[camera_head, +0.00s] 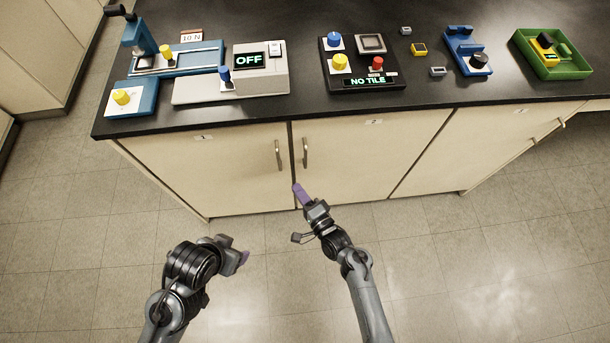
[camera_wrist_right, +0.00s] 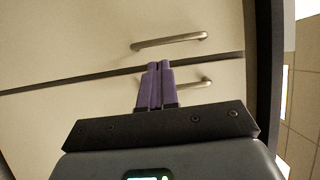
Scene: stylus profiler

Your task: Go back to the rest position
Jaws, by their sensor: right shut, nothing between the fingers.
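My right gripper (camera_head: 299,190) is in front of the cabinet below the bench, apart from anything on the benchtop. In the right wrist view its purple fingers (camera_wrist_right: 158,68) are together with nothing between them. Cabinet doors and their handles show behind the fingers. My left gripper (camera_head: 243,256) is low at the left, over the floor. Its purple finger area is small and partly hidden by the wrist, so its opening does not show. No object is seen in it.
The black benchtop (camera_head: 440,105) carries a blue press (camera_head: 195,57), a box reading OFF (camera_head: 262,82), a black panel reading NO TILE (camera_head: 340,85), several small tiles, a blue fixture (camera_head: 462,45) and a green tray (camera_head: 575,70). Door handles (camera_head: 305,152) stick out. The floor is clear.

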